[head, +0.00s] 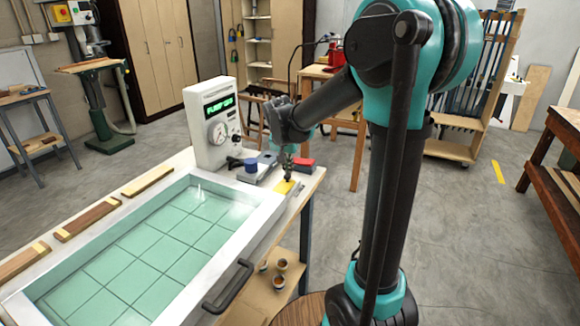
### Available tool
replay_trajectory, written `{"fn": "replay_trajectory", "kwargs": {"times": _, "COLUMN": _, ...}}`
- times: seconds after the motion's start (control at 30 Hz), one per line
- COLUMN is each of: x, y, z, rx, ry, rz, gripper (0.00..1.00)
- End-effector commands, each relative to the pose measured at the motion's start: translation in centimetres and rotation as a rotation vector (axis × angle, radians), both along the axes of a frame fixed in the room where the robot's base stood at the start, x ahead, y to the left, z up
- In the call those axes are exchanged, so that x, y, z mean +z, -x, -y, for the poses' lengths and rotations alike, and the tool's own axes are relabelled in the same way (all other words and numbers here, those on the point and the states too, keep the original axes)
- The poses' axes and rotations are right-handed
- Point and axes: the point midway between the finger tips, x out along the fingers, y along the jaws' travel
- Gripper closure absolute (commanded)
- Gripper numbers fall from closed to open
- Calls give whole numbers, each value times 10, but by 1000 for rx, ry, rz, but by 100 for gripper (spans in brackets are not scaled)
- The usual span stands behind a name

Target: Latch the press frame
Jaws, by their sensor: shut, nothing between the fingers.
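The press frame (238,232) is a white rim around a clear greenish sheet over a gridded bed, on the bench at lower left. It looks lowered flat, but I cannot tell whether it is latched. Its dark handle (229,287) sticks out at the near right side. My gripper (288,178) points down at the far right end of the bench, beyond the frame's far right corner and apart from the handle. It is shut and small in view, just above or at a yellow item (283,187). No latch shows clearly.
A white control box (213,125) with a green display and gauge stands at the bench's far end. A blue cup (251,165) and a red block (303,162) sit near my gripper. Wood strips (147,181) line the left edge. Small cups (279,282) are on the lower shelf.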

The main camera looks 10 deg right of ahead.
Motion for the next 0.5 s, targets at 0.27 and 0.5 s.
{"fn": "replay_trajectory", "kwargs": {"times": 0.27, "x": 1, "y": -5, "z": 3, "rx": 0, "ry": -1, "rz": -3, "gripper": 100}}
{"fn": "replay_trajectory", "kwargs": {"times": 0.5, "x": 11, "y": -29, "z": 16, "rx": 1, "ry": -1, "rz": 0, "gripper": 100}}
